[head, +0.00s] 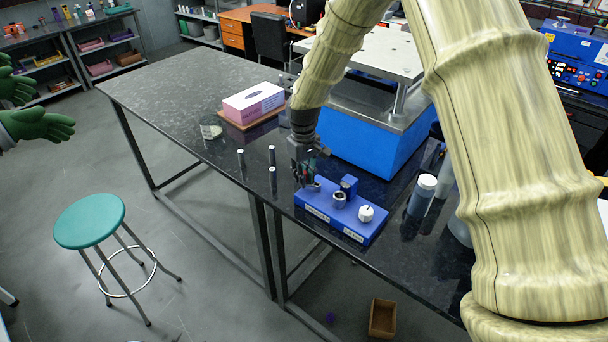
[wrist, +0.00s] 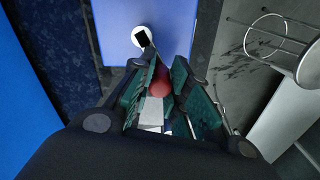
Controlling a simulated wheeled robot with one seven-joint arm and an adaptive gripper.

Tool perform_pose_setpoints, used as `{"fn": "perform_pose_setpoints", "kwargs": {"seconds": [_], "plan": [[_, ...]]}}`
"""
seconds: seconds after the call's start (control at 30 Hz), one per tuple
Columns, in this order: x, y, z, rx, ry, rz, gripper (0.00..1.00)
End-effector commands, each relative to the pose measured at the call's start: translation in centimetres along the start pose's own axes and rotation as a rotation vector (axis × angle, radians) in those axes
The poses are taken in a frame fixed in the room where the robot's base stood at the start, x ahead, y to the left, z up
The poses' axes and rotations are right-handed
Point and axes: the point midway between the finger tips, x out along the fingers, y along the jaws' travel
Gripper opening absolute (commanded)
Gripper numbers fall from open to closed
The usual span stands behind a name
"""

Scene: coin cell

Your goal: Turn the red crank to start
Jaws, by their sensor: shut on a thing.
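The red crank's handle (wrist: 160,84) shows in the wrist view as a rounded red piece between the green-padded fingers of my gripper (wrist: 165,100). The fingers are shut on it. In the head view my gripper (head: 308,178) points down at the left end of the blue device (head: 318,212), and the crank is largely hidden there by the fingers. The blue device lies on the dark table, and its blue top (wrist: 130,12) also shows in the wrist view. A white knob (head: 366,214) stands on its right end; a white round part with a black patch (wrist: 140,37) shows beyond the fingers.
A large blue machine with a metal top plate (head: 385,50) stands right behind my gripper. Short metal posts (head: 241,158) stand to the left. A lidded container (head: 422,195) is to the right. A pink tissue box (head: 253,103) sits farther back. The table's far left (head: 170,85) is clear.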

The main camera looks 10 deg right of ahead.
Motion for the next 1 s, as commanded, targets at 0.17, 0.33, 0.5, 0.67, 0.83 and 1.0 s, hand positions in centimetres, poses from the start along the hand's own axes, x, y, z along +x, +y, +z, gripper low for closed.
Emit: {"fn": "perform_pose_setpoints", "kwargs": {"seconds": [0.17, 0.33, 0.5, 0.67, 0.83, 1.0], "plan": [[0.1, -0.1, 0.1, 0.001, -0.002, -0.001, 0.00], [0.1, -0.1, 0.1, 0.001, -0.002, -0.001, 0.41], [0.0, 0.0, 0.0, 0.001, -0.001, -0.001, 0.41], [-0.2, 0.0, 0.0, 0.001, 0.000, 0.000, 0.41], [-1.8, 0.0, 0.0, 0.001, 0.000, 0.000, 0.41], [-4.9, 0.1, -0.1, 0.001, 0.002, 0.001, 0.41]]}}
